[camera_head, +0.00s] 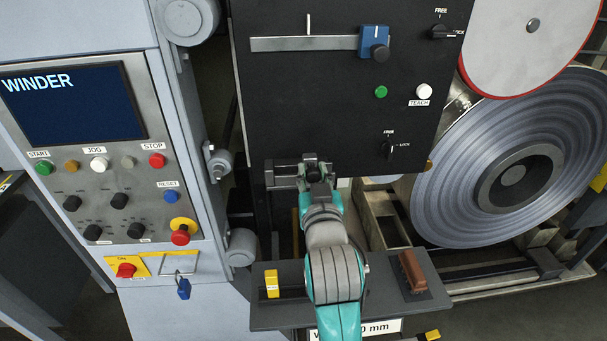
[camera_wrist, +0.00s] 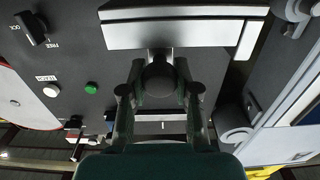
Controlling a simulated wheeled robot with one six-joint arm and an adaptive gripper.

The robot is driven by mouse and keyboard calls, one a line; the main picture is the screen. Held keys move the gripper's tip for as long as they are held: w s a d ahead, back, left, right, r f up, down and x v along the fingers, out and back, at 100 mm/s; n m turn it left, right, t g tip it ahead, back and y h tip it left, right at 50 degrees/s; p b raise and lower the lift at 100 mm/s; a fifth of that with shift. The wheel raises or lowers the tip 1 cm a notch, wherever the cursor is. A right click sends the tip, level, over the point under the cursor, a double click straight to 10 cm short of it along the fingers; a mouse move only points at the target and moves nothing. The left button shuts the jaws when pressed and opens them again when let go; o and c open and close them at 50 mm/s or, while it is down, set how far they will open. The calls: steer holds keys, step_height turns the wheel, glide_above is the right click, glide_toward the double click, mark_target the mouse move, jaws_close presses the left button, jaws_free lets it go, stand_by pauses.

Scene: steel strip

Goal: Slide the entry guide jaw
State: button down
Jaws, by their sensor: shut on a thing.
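The entry guide jaw appears to be the grey metal piece at the lower edge of the black panel; in the wrist view it is a pale bar (camera_wrist: 185,32) with a short stem and a dark round knob (camera_wrist: 159,75). My gripper (camera_wrist: 159,88) has its two fingers closed around that knob, one on each side. In the head view my gripper (camera_head: 313,172) is at the panel's lower left corner and hides most of the knob. Part of the grey jaw (camera_head: 283,176) shows just left of it. A FREE/LOCK knob (camera_head: 389,150) sits to the right on the panel.
The black panel (camera_head: 320,105) carries a blue slider block (camera_head: 374,42) on a rail, another FREE/LOCK knob (camera_head: 440,32), and green and white buttons. Below is a dark shelf (camera_head: 385,303) with yellow (camera_head: 271,284) and brown (camera_head: 412,271) blocks. The winder cabinet (camera_head: 170,230) stands close left, a steel coil (camera_head: 450,180) right.

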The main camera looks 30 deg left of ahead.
steer(key=shift+w+d, duration=0.1)
steer(key=shift+d, duration=0.1)
steer(key=c, duration=0.9)
jaws_free()
steer(key=shift+w+d, duration=0.1)
steer(key=shift+o, duration=0.2)
steer(key=v, duration=1.2)
